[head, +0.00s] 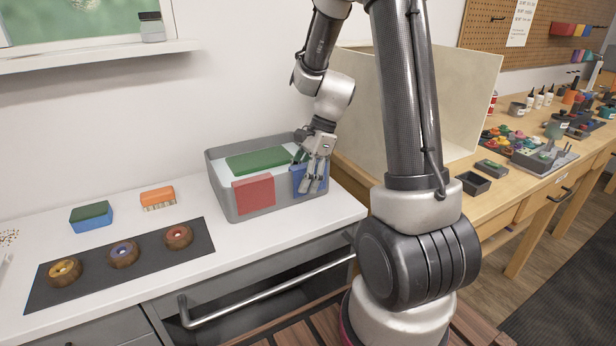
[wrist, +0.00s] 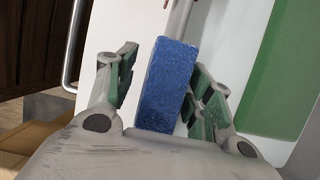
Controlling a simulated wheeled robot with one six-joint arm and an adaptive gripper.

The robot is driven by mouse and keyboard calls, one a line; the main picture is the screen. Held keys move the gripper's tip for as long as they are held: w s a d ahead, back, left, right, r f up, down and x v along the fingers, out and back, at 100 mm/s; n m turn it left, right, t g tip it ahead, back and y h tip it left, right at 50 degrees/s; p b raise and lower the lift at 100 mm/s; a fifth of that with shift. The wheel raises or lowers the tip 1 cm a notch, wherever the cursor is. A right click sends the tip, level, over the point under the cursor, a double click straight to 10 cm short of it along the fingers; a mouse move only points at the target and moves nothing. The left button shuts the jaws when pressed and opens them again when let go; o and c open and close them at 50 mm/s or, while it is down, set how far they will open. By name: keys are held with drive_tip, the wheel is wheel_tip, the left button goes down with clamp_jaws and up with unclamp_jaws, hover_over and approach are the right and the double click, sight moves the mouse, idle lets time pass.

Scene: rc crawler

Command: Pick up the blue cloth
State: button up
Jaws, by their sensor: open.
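The blue cloth (head: 297,178) hangs over the front rim of a grey tub (head: 283,207), near its right end. It is partly hidden behind my gripper (head: 314,180) in the head view. In the wrist view the blue cloth (wrist: 165,88) shows as a flat upright strip between the two fingers of my gripper (wrist: 163,66). The fingers are open, one on each side, with a visible gap on the left side. On the right the gap is narrower, and I cannot tell whether that finger touches.
A red cloth (head: 254,194) hangs over the same rim to the left. A green piece (head: 258,160) lies in the tub. Sponges (head: 91,216) and a dark mat (head: 60,294) with three round wooden items are on the white counter. A wooden workbench (head: 522,197) stands at right.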

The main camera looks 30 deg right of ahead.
drive_tip(key=shift+f, duration=0.2)
idle(0.4)
drive_tip(key=c, duration=1.1)
